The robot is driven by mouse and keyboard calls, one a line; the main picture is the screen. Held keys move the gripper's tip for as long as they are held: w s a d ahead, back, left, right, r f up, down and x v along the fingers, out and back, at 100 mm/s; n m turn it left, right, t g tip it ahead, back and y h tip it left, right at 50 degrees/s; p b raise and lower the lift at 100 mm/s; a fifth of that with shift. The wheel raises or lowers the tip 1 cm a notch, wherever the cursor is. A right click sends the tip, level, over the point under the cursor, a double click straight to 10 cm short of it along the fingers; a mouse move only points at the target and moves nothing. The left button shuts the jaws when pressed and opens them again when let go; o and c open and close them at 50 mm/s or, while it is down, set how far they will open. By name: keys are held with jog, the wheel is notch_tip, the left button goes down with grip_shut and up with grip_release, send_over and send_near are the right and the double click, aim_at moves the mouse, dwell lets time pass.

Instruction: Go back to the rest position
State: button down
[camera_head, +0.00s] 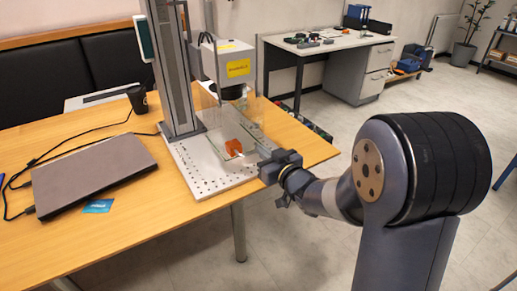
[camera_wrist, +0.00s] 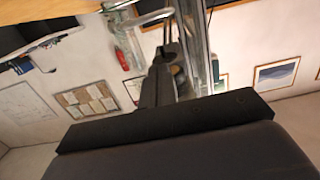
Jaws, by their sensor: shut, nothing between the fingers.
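My gripper (camera_head: 256,158) is shut and empty at the front right edge of the laser marker's base plate (camera_head: 190,165). Its fingers point left, towards an orange piece (camera_head: 233,147) on the plate, and look apart from it. The gap is hard to judge from this angle. The laser marker (camera_head: 228,65) has a grey column and a white head with a yellow label above the plate. My shut fingers (camera_wrist: 167,55) also show in the wrist view, with nothing held between them.
The wooden table (camera_head: 130,235) holds a closed laptop (camera_head: 90,175), a blue card (camera_head: 98,206), cables and a black cup (camera_head: 138,99). A second desk (camera_head: 330,43) stands behind. The floor right of the table is open around my arm. The wrist view shows a tilted wall with a cork board (camera_wrist: 88,100).

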jog(key=v, duration=0.6)
jog(key=shift+w+a, duration=0.15)
jog(key=shift+w, duration=0.05)
jog(key=w+a+f+b, duration=0.1)
jog(key=w+a+f, duration=0.3)
jog(key=w, duration=0.4)
jog(key=shift+w+a+f+b, duration=0.15)
jog(key=shift+w+a+b, duration=0.2)
jog(key=shift+a, duration=0.5)
